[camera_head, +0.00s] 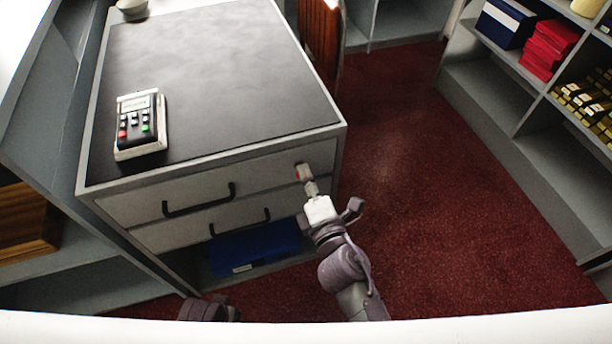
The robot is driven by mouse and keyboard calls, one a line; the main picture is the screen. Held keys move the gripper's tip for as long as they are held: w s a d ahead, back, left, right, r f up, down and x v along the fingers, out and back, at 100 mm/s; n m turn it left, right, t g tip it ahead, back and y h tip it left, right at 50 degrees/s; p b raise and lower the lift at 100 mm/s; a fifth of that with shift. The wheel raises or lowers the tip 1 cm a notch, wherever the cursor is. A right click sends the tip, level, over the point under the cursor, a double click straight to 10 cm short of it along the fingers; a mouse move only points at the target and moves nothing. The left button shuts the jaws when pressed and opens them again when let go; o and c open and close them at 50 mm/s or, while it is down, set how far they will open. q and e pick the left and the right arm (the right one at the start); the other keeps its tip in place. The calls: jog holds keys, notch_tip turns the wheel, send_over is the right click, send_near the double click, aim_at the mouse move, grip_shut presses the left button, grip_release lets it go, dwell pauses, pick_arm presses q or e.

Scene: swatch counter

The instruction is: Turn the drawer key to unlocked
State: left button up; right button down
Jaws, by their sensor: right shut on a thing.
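The drawer key (302,171) is at the upper right of the cabinet's top drawer front (262,174). Only a small part of it and a red mark show beside my fingertips; its turn angle cannot be made out. My right gripper (309,184) reaches up from the bottom and is shut on the key. The top drawer looks closed, with a black handle (199,203) left of the key. My left gripper's fingers are not visible; only a dark part of mine shows at the bottom edge.
A card terminal (140,125) lies on the grey counter top (215,60), with a bowl (131,6) at the back. A second drawer handle (240,224) and a blue box (255,250) are below. Shelves stand right, across clear red carpet (430,180).

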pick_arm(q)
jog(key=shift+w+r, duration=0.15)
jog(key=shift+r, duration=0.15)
pick_arm(e)
jog(key=shift+f+m, duration=0.1)
jog(key=shift+m, duration=1)
jog(key=c, duration=1.2)
grip_release()
jog(key=shift+c, duration=0.2)
jog(key=v, duration=1.2)
